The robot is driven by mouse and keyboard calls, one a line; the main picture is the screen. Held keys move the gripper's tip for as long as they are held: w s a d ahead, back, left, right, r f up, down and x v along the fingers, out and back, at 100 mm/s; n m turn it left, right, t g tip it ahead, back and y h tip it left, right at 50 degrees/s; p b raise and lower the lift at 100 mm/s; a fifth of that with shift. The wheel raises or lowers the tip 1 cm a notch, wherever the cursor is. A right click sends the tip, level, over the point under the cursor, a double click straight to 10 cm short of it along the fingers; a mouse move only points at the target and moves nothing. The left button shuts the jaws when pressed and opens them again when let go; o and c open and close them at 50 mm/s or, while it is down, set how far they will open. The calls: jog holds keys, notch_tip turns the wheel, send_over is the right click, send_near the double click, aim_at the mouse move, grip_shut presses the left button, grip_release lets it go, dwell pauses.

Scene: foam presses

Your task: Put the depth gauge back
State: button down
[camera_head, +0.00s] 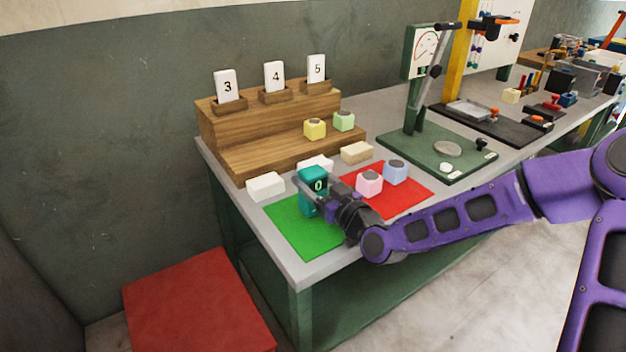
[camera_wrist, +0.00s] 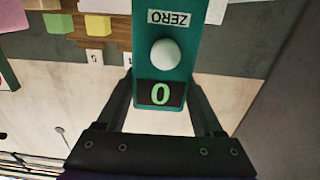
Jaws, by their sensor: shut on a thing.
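The depth gauge (camera_head: 313,180) is a teal block with a small display reading 0. My gripper (camera_head: 320,197) is shut on it at the upper right part of the green mat (camera_head: 298,236). I cannot tell whether the gauge touches the mat or hangs just above it. In the wrist view the gauge (camera_wrist: 163,18) sits between the two dark fingers of my gripper (camera_wrist: 161,92). Its white round button and ZERO label face the camera, the label upside down. The gauge's lower end is hidden in the head view.
A red mat (camera_head: 408,191) holds a pink block (camera_head: 369,184) and a blue block (camera_head: 395,171). Behind are white blocks (camera_head: 265,186), a tan block (camera_head: 356,152) and a wooden stepped stand (camera_head: 240,128) with numbered cards. A green press (camera_head: 415,125) stands right.

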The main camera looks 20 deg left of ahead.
jog(key=shift+f+b, duration=0.35)
jog(key=shift+c, duration=0.2)
grip_release()
jog(key=shift+f, duration=0.1)
jog(key=shift+r+p, duration=0.25)
jog(key=shift+p, duration=0.15)
jog(key=p+v, duration=0.1)
jog(key=v, duration=1.1)
jog(key=shift+r, duration=0.45)
